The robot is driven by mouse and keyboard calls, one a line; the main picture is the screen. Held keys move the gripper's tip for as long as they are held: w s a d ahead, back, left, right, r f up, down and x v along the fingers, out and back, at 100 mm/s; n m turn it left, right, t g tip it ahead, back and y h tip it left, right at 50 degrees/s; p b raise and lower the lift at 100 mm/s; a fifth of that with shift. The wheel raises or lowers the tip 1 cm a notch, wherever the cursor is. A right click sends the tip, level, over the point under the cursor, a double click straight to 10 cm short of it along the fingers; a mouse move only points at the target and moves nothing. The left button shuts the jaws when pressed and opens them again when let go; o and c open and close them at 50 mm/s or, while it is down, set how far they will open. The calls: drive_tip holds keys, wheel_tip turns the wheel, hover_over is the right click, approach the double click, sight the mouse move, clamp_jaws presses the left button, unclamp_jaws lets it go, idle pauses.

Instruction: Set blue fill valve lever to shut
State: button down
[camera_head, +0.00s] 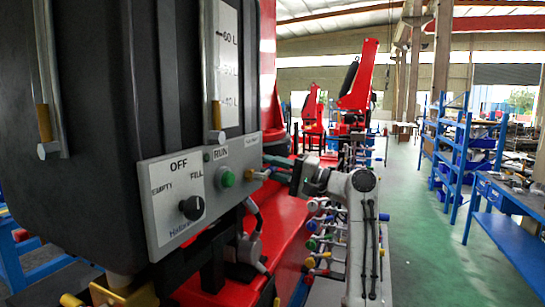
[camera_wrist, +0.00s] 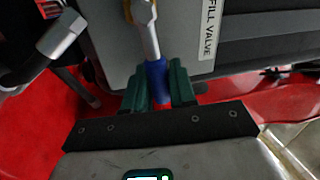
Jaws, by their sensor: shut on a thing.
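The fill valve lever has a blue grip (camera_wrist: 157,82) on a metal stem (camera_wrist: 148,38), seen in the wrist view beside the white "FILL VALVE" label (camera_wrist: 209,28). The green fingers of my gripper (camera_wrist: 159,88) are on both sides of the blue grip and shut on it. The stem runs up from the fingers to a brass-coloured part at the top edge. In the head view my gripper (camera_head: 275,168) is at the right end of the grey control panel (camera_head: 165,228); the lever there is mostly hidden by the fingers.
The panel carries a black selector knob (camera_head: 192,208) and a green RUN button (camera_head: 227,179). A large black tank (camera_head: 100,110) stands behind it. A dark grey handle (camera_wrist: 50,45) is left of my gripper in the wrist view. Blue shelves (camera_head: 455,150) stand across the green floor.

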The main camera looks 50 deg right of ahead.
drive_tip(key=shift+d+f+m+p, duration=0.1)
drive_tip(key=shift+f+m+p, duration=0.2)
drive_tip(key=shift+m, duration=0.5)
drive_tip(key=shift+f+h, duration=0.1)
drive_tip(key=shift+h, duration=0.2)
drive_tip(key=c, duration=1.1)
unclamp_jaws()
drive_tip(key=shift+d, duration=0.1)
drive_tip(key=shift+o, duration=0.2)
drive_tip(key=b+v, duration=0.3)
drive_tip(key=v, duration=0.7)
drive_tip(key=shift+s+f+b, duration=0.2)
drive_tip(key=shift+s+b, duration=0.15)
